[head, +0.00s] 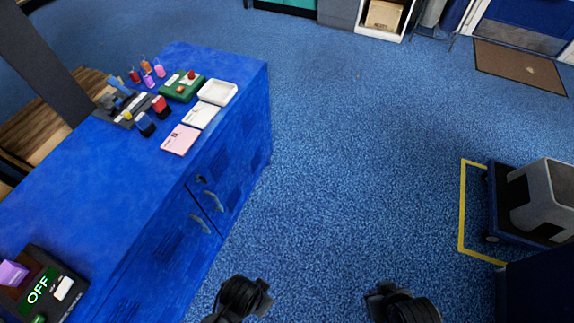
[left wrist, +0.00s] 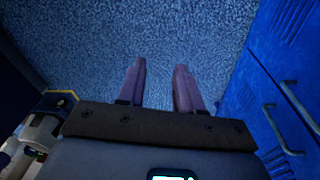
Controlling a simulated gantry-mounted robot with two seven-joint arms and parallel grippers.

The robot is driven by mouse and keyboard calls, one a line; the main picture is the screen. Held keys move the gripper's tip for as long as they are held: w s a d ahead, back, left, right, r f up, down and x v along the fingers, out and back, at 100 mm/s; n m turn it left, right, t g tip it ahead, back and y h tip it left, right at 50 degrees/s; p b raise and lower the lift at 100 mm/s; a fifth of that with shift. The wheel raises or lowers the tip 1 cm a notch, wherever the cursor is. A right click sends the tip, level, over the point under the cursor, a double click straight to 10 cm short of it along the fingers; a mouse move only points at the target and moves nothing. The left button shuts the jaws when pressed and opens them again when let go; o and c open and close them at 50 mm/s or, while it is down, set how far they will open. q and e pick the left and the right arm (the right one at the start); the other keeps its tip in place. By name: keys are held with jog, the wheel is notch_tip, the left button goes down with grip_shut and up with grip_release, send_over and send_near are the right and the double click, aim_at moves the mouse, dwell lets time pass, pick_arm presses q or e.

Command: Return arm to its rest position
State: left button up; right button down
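My left gripper (left wrist: 160,85) shows in the left wrist view with its two fingers apart and nothing between them. Blue carpet lies beyond the fingertips. In the head view, my left arm end (head: 243,297) is at the bottom centre, over the carpet to the right of the blue cabinet. My right arm end (head: 396,303) is at the bottom, farther right, also over the carpet. Its fingers are too dark and small to tell whether they are open or shut.
A blue cabinet (head: 105,187) with stamps and pads on top stands at left. A device reading OFF (head: 42,290) sits at its near end. A grey box (head: 545,197) rests on a cart at right. Open carpet (head: 360,170) lies between.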

pick_arm(q)
jog(key=a+r+n+t+y, duration=0.1)
jog(key=a+r+n, duration=0.2)
jog(key=a+r, duration=0.3)
jog(key=a+r+n+t, duration=0.2)
jog(key=a+r, duration=0.2)
jog(key=a, duration=0.4)
notch_tip(320, 180, up, 38)
jog(key=p, duration=3.8)
jog(key=shift+s+a+p, duration=0.2)
jog(key=shift+s+p, duration=0.15)
jog(key=shift+f, duration=0.1)
